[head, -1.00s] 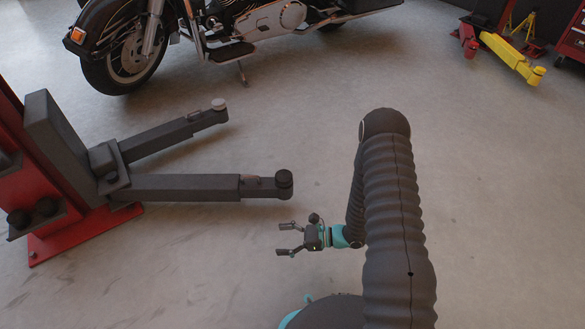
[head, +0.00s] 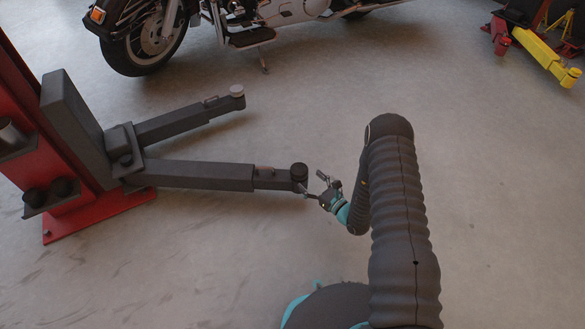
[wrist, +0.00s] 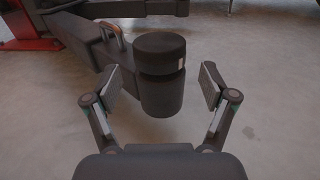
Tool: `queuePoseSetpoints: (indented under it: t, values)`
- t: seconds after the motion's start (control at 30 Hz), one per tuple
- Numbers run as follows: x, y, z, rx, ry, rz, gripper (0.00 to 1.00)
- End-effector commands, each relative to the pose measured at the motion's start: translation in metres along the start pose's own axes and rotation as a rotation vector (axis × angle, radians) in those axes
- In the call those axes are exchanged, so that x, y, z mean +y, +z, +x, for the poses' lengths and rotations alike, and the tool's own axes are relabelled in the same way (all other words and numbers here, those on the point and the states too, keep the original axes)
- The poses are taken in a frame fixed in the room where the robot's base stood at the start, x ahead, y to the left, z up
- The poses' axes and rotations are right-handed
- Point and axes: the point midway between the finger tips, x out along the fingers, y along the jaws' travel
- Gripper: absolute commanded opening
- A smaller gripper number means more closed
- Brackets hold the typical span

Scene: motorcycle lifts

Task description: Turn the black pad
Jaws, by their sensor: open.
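The black pad (head: 299,170) is a round dark cap on the end of the nearer lift arm (head: 205,175). In the wrist view the pad (wrist: 160,50) sits on top of a dark cylinder (wrist: 162,95). My gripper (wrist: 155,92) is open, with one finger on the left and one on the right of the cylinder, a gap showing on each side. The fingertips appear lower in the picture than the pad. In the head view my gripper (head: 312,184) is close beside the pad at the arm's end.
A motorcycle (head: 190,25) stands behind. A yellow lift arm (head: 535,55) is at the far right.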

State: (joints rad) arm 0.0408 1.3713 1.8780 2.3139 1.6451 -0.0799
Motion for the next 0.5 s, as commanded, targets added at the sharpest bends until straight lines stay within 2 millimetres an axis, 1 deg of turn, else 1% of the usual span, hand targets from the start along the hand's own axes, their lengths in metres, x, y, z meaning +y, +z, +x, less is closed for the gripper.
queuePoseSetpoints:
  t: [0.03,0.1,0.3,0.5]
  values:
    - [0.002,0.0,0.011,-0.002,0.005,-0.003,0.83]
    - [0.002,0.0,0.024,-0.001,0.005,-0.002,0.83]
    - [0.003,0.0,0.059,-0.001,0.005,-0.001,0.83]
    - [0.003,-0.001,0.08,0.0,0.005,-0.001,0.83]
